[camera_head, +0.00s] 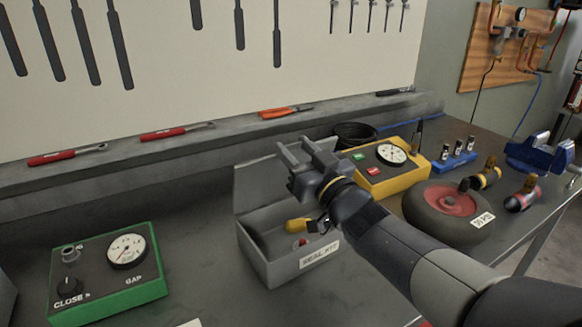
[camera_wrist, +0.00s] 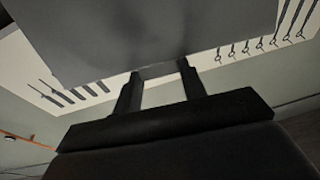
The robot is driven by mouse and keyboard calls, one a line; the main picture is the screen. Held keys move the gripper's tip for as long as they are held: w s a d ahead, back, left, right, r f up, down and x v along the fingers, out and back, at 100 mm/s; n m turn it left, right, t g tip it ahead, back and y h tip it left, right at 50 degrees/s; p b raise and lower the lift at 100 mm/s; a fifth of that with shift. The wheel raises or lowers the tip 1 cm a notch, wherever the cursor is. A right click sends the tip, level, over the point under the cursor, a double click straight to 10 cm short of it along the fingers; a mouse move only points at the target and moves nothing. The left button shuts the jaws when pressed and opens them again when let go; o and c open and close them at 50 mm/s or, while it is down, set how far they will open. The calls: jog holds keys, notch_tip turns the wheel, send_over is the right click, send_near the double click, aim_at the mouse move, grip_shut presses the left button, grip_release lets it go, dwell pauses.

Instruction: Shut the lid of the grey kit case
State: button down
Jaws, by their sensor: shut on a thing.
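The grey kit case (camera_head: 282,268), labelled "SEAL KIT", sits on the bench with its lid (camera_head: 257,186) standing up at the back. Inside the case lie a yellow-handled item (camera_head: 298,225) and a small red piece (camera_head: 302,241). My gripper (camera_head: 297,165) is at the upper edge of the lid and shut on it. In the wrist view, the grey lid (camera_wrist: 150,35) fills the top, and the fingers (camera_wrist: 160,75) reach up to its edge. My arm hides the right part of the lid and case.
A green gauge box (camera_head: 108,270) stands to the left, with clear bench between. A yellow gauge box (camera_head: 385,178) and a wheel (camera_head: 448,210) stand close on the right. Behind are a ledge (camera_head: 200,150) with tools and a tool wall.

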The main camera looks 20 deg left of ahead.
jog(key=s+d+f+y+b, duration=0.1)
jog(key=b, duration=0.2)
jog(key=d+f+t+y+b, duration=0.1)
jog(key=b, duration=0.3)
jog(key=shift+s+d+f, duration=0.25)
jog(key=shift+s+d, duration=0.05)
jog(key=shift+s, duration=0.1)
jog(key=shift+t+y, duration=0.5)
jog(key=s+d+f+b, duration=0.1)
jog(key=f+b, duration=0.1)
jog(key=b, duration=0.2)
jog(key=s+d+f+b, duration=0.1)
jog(key=d+f+b, duration=0.1)
jog(key=b, duration=0.1)
jog(key=s+d+f+b, duration=0.1)
jog(key=f+b, duration=0.1)
jog(key=b, duration=0.2)
jog(key=shift+d+f+b, duration=0.15)
jog(key=shift+d+b, duration=0.1)
jog(key=shift+b, duration=0.05)
